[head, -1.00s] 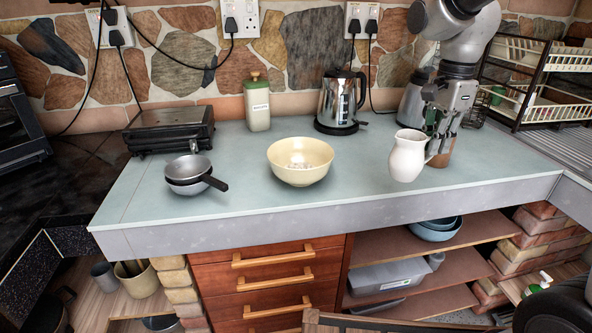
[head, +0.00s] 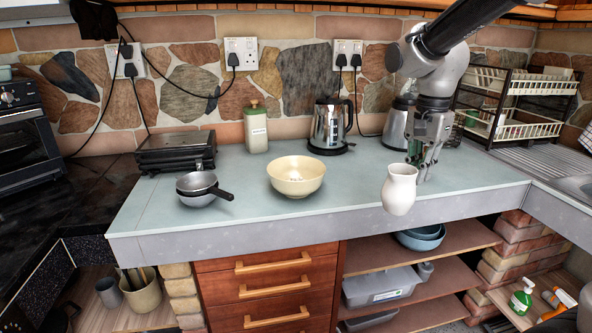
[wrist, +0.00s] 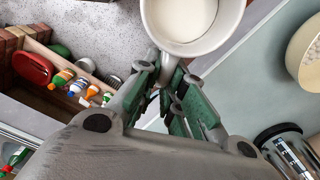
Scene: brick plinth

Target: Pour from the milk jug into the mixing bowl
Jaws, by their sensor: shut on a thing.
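The white milk jug (head: 399,190) is upright at the front right of the counter, overlapping its front edge in the head view. My gripper (head: 419,172) is on its right side, shut on the jug's handle. In the wrist view, the jug (wrist: 190,46) shows from above with white milk inside, and my gripper's green-padded fingers (wrist: 170,88) close around the handle. The cream mixing bowl (head: 296,178) stands on the counter to the left of the jug, apart from it. Part of the bowl (wrist: 307,55) shows at the right edge of the wrist view.
Stacked pans (head: 201,188) and a black grill (head: 176,150) are to the left. A dish rack (head: 520,100) is at the right. The counter between bowl and jug is clear.

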